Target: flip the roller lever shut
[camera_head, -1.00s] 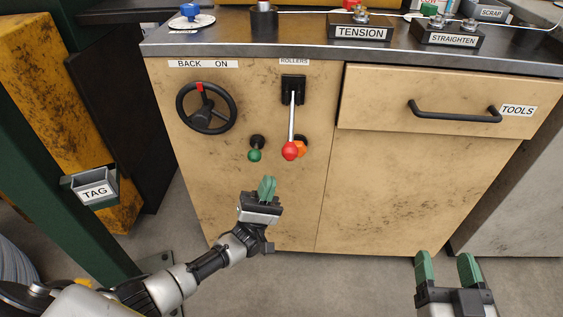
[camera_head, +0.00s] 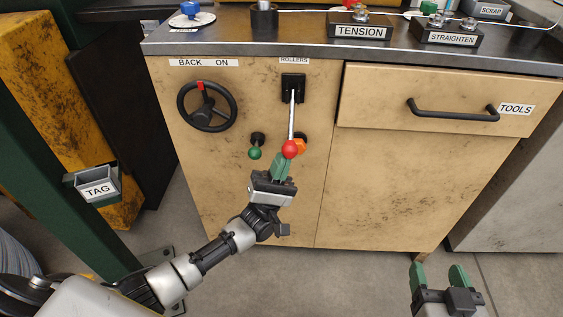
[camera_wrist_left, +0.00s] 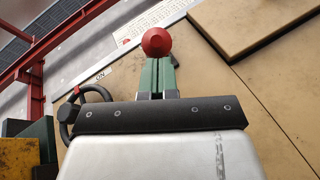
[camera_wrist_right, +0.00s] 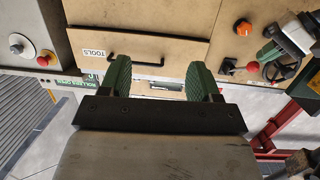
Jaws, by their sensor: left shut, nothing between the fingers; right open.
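The roller lever (camera_head: 292,115) hangs down from its black mount under the ROLLERS label on the cabinet front, with a red ball knob (camera_head: 290,149) at its lower end. My left gripper (camera_head: 282,166) is shut and empty, its green fingertips just below the red knob. In the left wrist view the knob (camera_wrist_left: 156,41) shows right at the fingertips (camera_wrist_left: 157,68); I cannot tell whether they touch. My right gripper (camera_head: 438,276) is open and empty, low at the right in front of the cabinet.
A black handwheel (camera_head: 207,107) and a green knob (camera_head: 255,153) are left of the lever. An orange knob (camera_head: 300,146) sits partly behind the red one. The TOOLS drawer (camera_head: 440,95) with its handle is at right. A TAG bin (camera_head: 97,188) stands at far left.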

